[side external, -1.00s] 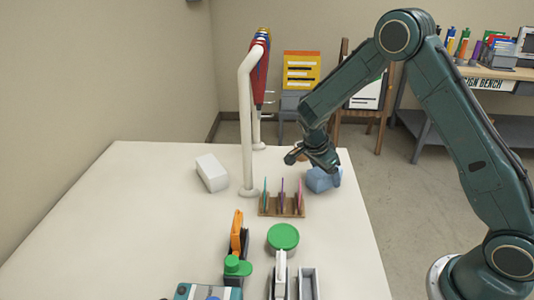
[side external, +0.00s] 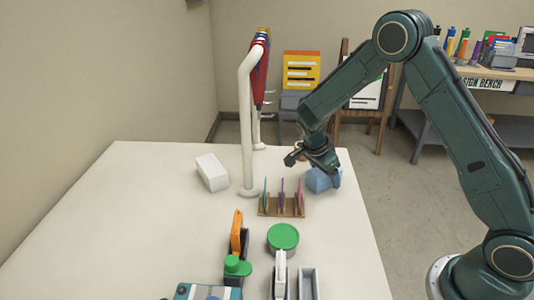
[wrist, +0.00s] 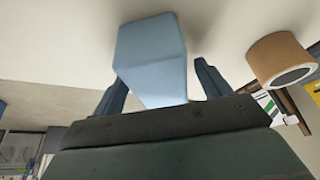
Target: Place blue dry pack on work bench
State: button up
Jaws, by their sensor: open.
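The blue dry pack (side external: 322,181) is a light-blue block on the white work bench (side external: 180,245), near its far right edge. In the wrist view the blue dry pack (wrist: 152,55) lies between and just beyond the two fingers. My gripper (wrist: 158,82) is open, with a dark finger on each side of the pack. In the side view my gripper (side external: 312,166) is over the pack and partly hides it. I cannot tell whether the fingers touch it.
A wooden rack (side external: 282,206) with thin coloured cards stands just left of the pack. A white block (side external: 212,172) and a white post (side external: 246,130) are farther left. A brown roll (wrist: 280,60) is beside the gripper. A green-lidded jar (side external: 283,238) and tools stand nearer the camera.

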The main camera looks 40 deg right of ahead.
jog(key=c, duration=1.3)
jog(key=shift+r, duration=0.15)
notch_tip(320, 180, up, 20)
jog(key=shift+r, duration=0.15)
dwell(0.3)
